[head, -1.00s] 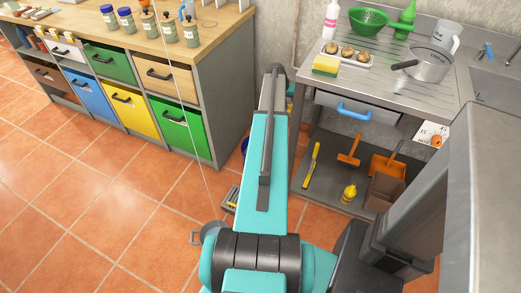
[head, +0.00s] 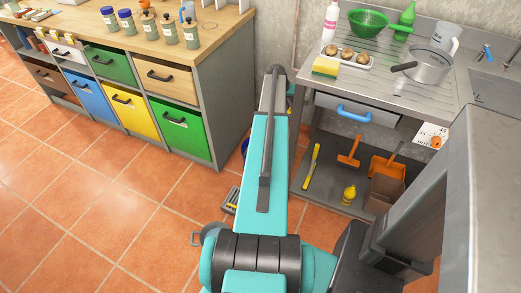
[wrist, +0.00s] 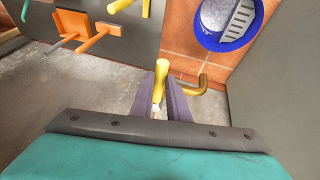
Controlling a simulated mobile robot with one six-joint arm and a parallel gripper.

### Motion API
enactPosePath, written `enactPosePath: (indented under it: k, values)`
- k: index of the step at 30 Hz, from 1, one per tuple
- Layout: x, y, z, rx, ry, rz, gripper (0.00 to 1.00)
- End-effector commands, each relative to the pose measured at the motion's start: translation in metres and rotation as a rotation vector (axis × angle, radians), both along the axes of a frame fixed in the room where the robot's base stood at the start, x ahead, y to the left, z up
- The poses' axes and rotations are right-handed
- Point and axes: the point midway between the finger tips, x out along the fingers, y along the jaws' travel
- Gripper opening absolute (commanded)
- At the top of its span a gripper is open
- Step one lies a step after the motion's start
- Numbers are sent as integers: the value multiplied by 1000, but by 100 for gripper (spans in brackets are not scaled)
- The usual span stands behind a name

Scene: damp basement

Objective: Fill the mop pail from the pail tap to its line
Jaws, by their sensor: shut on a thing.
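The pail (wrist: 252,40) is blue with a grey slotted insert, standing on the tiles at the upper right of the wrist view. In the head view only a sliver of its blue rim (head: 245,147) shows beside my arm. The pail tap (wrist: 201,82) has a bent brass spout, just right of my fingers. My gripper (wrist: 164,100) is shut on the tap's yellow handle (wrist: 159,78). In the head view my arm hides the gripper. No water stream shows, and the pail's water level and line cannot be made out.
A wooden-topped cabinet (head: 215,52) stands left. A small grate (head: 231,200) lies beside my arm. The tiled floor at left is clear.

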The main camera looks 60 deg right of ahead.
Motion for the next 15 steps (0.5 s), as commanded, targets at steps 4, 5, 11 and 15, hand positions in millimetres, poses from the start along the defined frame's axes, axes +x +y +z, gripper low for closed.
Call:
enactPosePath:
  k: [4,5,11,15]
  values:
    - [0,-2,3,18,2,-1,2]
    - [0,-2,4,21,3,0,2]
    - [0,-3,6,45,4,-1,2]
    - [0,-4,7,62,4,0,2]
